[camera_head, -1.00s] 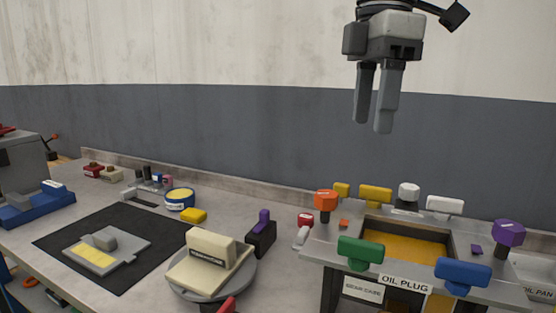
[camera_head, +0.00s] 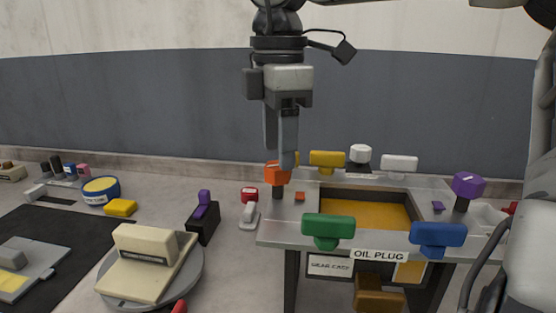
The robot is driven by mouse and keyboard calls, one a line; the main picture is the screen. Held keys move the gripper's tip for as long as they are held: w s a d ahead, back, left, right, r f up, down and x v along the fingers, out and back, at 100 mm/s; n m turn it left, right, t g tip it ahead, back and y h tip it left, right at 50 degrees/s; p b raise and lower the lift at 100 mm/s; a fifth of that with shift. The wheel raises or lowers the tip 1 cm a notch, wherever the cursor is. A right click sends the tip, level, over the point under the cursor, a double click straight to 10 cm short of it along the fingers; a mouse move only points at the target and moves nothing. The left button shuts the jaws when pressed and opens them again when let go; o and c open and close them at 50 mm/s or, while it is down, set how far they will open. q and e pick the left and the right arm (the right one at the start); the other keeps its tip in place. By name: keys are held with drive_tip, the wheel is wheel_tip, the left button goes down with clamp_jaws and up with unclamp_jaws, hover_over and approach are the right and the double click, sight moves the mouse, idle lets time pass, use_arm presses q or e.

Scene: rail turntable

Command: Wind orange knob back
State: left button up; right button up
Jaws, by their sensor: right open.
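The orange knob (camera_head: 274,173) stands on a dark stem at the back left corner of the gear case. My right gripper (camera_head: 281,158) points down right at it, with its fingertips level with the knob's top. The gripper is open; one finger overlaps the knob in the picture. I cannot tell whether the fingers touch it or stand around it. A small orange square marker (camera_head: 299,196) lies on the case top beside the knob. My left gripper is not in view.
The gear case rim (camera_head: 290,232) carries a green knob (camera_head: 328,229), a blue knob (camera_head: 437,236), a purple knob (camera_head: 468,185) and a yellow knob (camera_head: 327,160). A turntable (camera_head: 189,272) with a cream block and a black block with a purple lever (camera_head: 204,207) stand to the left.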

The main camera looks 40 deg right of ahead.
sight(278, 181)
drive_tip(key=shift+f, duration=1.5)
drive_tip(key=shift+c, duration=0.3)
drive_tip(key=c, duration=0.9)
